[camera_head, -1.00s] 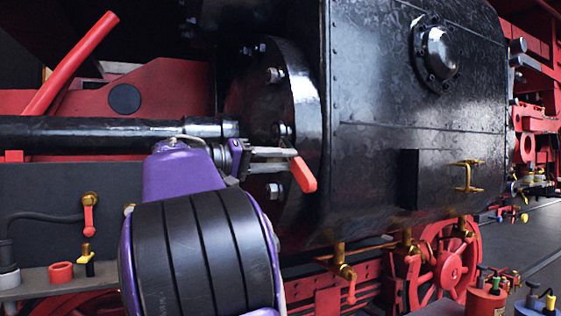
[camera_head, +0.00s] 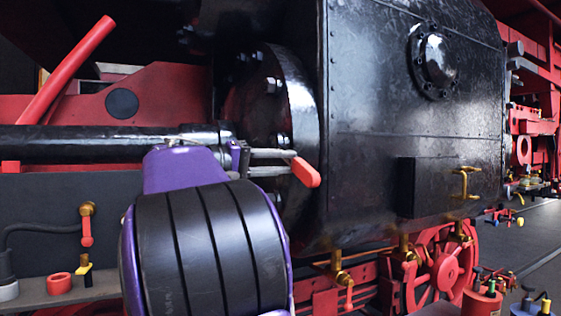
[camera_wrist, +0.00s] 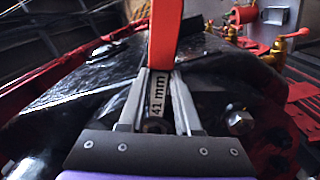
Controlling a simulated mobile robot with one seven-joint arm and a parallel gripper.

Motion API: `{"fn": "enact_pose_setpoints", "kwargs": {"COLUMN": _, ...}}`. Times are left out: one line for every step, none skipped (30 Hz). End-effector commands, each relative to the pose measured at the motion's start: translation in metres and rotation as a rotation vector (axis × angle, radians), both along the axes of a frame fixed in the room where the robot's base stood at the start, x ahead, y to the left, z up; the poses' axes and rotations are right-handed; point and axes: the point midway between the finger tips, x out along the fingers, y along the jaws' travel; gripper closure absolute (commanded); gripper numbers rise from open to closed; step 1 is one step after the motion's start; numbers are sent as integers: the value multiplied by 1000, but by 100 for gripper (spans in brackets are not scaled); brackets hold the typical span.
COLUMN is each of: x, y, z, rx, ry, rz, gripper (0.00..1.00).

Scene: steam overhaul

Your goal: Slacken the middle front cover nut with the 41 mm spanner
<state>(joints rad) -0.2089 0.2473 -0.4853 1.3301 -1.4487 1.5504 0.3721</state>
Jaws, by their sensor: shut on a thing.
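The 41 mm spanner has a red-orange handle (camera_head: 306,172) and, in the wrist view, a label reading "41 mm" (camera_wrist: 157,95). My gripper (camera_head: 282,162) is shut on the spanner, beside the round black front cover (camera_head: 304,110). In the wrist view my gripper's two grey fingers (camera_wrist: 160,78) flank the labelled part, with the red handle (camera_wrist: 165,35) rising beyond them. An upper cover nut (camera_head: 272,85) shows bare above my gripper. A bare nut (camera_wrist: 240,122) stands right of the fingers. The spanner's jaw and its contact with the middle nut are not clear.
The large black cylinder casing (camera_head: 370,110) stands right of the cover. A black rod (camera_head: 80,140) runs in from the left. A brass drain cock (camera_head: 342,277) and red wheel (camera_head: 445,265) lie below. Tools stand in a red holder (camera_head: 482,300) at lower right.

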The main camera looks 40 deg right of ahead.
Motion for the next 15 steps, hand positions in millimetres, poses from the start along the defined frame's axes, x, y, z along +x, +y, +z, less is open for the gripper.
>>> {"fn": "enact_pose_setpoints", "kwargs": {"x": -2, "y": 0, "z": 5, "rx": -1, "ry": 9, "rz": -2, "gripper": 100}}
{"fn": "enact_pose_setpoints", "kwargs": {"x": -2, "y": -1, "z": 5, "rx": 0, "ry": 13, "rz": -2, "gripper": 100}}
{"fn": "enact_pose_setpoints", "kwargs": {"x": -2, "y": 0, "z": 5, "rx": 1, "ry": 16, "rz": -2, "gripper": 100}}
{"fn": "enact_pose_setpoints", "kwargs": {"x": -2, "y": 0, "z": 4, "rx": 1, "ry": 17, "rz": -2, "gripper": 100}}
{"fn": "enact_pose_setpoints", "kwargs": {"x": -2, "y": 0, "z": 4, "rx": 1, "ry": 17, "rz": -2, "gripper": 100}}
{"fn": "enact_pose_setpoints", "kwargs": {"x": -2, "y": 0, "z": 4, "rx": 1, "ry": 17, "rz": -2, "gripper": 100}}
{"fn": "enact_pose_setpoints", "kwargs": {"x": -2, "y": 0, "z": 4, "rx": 1, "ry": 17, "rz": -2, "gripper": 100}}
{"fn": "enact_pose_setpoints", "kwargs": {"x": -2, "y": 0, "z": 4, "rx": 1, "ry": 17, "rz": -2, "gripper": 100}}
{"fn": "enact_pose_setpoints", "kwargs": {"x": -2, "y": 0, "z": 4, "rx": 2, "ry": 16, "rz": -2, "gripper": 100}}
{"fn": "enact_pose_setpoints", "kwargs": {"x": -2, "y": 0, "z": 4, "rx": 2, "ry": 17, "rz": -2, "gripper": 100}}
{"fn": "enact_pose_setpoints", "kwargs": {"x": -2, "y": 0, "z": 4, "rx": 2, "ry": 18, "rz": -2, "gripper": 100}}
{"fn": "enact_pose_setpoints", "kwargs": {"x": -3, "y": 0, "z": 6, "rx": 3, "ry": 24, "rz": -2, "gripper": 100}}
{"fn": "enact_pose_setpoints", "kwargs": {"x": -3, "y": 0, "z": 8, "rx": 6, "ry": 33, "rz": -2, "gripper": 100}}
{"fn": "enact_pose_setpoints", "kwargs": {"x": -3, "y": 0, "z": 10, "rx": 8, "ry": 43, "rz": -2, "gripper": 100}}
{"fn": "enact_pose_setpoints", "kwargs": {"x": -4, "y": 0, "z": 12, "rx": 13, "ry": 60, "rz": -1, "gripper": 100}}
